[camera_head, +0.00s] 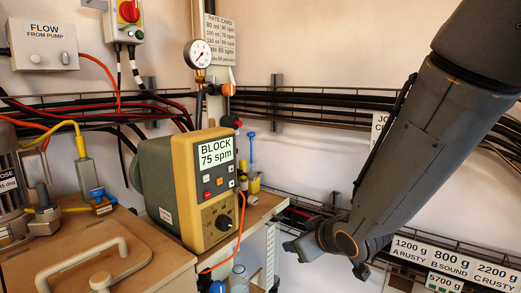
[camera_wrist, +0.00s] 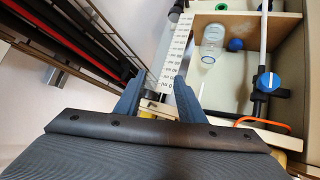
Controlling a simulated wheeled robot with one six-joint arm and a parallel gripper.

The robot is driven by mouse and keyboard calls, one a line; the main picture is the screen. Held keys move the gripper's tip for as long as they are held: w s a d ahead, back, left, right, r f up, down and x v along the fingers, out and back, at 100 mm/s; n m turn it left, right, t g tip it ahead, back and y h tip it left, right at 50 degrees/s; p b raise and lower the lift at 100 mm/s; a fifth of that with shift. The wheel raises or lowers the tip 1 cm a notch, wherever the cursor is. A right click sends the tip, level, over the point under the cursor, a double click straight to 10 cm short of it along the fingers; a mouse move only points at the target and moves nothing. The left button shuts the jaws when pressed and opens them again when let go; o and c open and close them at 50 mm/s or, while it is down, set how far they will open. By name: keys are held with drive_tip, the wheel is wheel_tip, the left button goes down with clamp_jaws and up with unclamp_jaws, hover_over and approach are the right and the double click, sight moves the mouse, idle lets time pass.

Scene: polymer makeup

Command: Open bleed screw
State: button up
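I cannot single out a bleed screw for certain in either view. The yellow-fronted pump (camera_head: 205,185) shows "BLOCK 75 spm" on its screen. Behind it stand pipe fittings with an orange knob (camera_head: 228,89) and a red knob (camera_head: 238,124). A blue-topped fitting (camera_head: 251,136) stands just right of the pump. My gripper (camera_head: 293,248) is low, right of the pump and apart from it. In the wrist view my gripper (camera_wrist: 157,88) has its two blue fingers spread, with no held object visible. A small pale part shows beyond the gap between them.
A blue-handled valve (camera_wrist: 268,82) on a pipe, a clear bottle (camera_wrist: 212,42) and a blue ball (camera_wrist: 235,44) are by the shelf. A numbered white strip (camera_wrist: 177,52) lies ahead of the fingers. Cable trays (camera_head: 320,97) run along the wall. An orange hose (camera_head: 240,235) hangs beside the pump.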

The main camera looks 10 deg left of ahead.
wheel_tip(320, 180, up, 9)
drive_tip(key=a+n+y+p, duration=0.3)
drive_tip(key=y+p, duration=0.2)
drive_tip(key=p, duration=0.4)
drive_tip(key=n+y+p, duration=0.1)
drive_tip(key=y+p, duration=0.4)
drive_tip(key=p, duration=0.1)
approach(255, 176)
drive_tip(key=shift+g, duration=0.4)
drive_tip(key=shift+p+x, duration=0.75)
drive_tip(key=shift+x, duration=3.5)
drive_tip(key=shift+w, duration=0.15)
drive_tip(key=shift+d, duration=0.1)
clamp_jaws()
drive_tip(key=shift+r, duration=0.1)
